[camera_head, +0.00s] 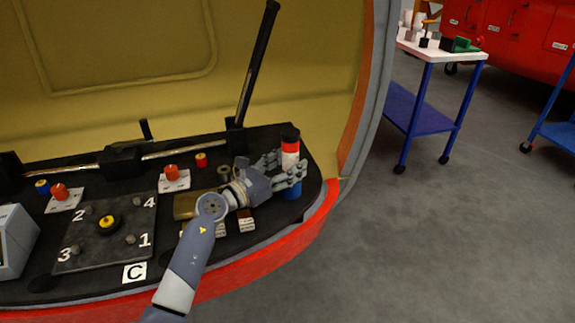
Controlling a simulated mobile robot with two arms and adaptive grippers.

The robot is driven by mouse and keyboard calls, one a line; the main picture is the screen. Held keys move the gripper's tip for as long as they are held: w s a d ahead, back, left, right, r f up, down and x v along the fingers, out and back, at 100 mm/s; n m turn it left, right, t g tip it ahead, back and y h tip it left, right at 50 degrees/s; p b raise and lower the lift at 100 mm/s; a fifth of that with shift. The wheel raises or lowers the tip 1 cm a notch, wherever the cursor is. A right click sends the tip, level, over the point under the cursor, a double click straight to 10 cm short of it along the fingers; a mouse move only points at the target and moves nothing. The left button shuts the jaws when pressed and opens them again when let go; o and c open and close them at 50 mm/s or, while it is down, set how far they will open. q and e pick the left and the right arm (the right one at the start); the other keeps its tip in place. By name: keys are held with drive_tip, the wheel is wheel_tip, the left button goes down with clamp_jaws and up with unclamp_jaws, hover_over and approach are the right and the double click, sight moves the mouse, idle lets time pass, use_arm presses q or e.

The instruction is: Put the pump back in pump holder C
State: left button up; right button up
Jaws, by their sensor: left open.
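An upright cylinder (290,146) with a black top, red and white bands and a blue lower part stands near the right end of the dark console; it may be the pump. My left gripper (288,164) is open around it, one finger on its left and the other across its front. I cannot tell whether the fingers touch it. A white label C (134,273) lies in front of a dark square plate (80,246) marked 1 to 4, with a yellow and black knob (107,224) in its middle. My right gripper is not in view.
Red buttons (171,171) and a brown block (186,206) sit on the console (300,212), left of my gripper. A tall black lever (258,62) rises behind. A red rim (270,255) edges the console. A blue-legged cart (428,58) stands beyond open floor.

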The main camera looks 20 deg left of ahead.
use_arm(q)
drive_tip(key=shift+r, duration=0.4)
drive_tip(key=v, duration=0.3)
drive_tip(key=shift+s+f+p, duration=0.15)
drive_tip(key=shift+s+p, duration=0.05)
drive_tip(key=shift+p, duration=0.1)
approach(284, 165)
drive_tip(key=shift+s+a, duration=0.15)
drive_tip(key=shift+s, duration=0.25)
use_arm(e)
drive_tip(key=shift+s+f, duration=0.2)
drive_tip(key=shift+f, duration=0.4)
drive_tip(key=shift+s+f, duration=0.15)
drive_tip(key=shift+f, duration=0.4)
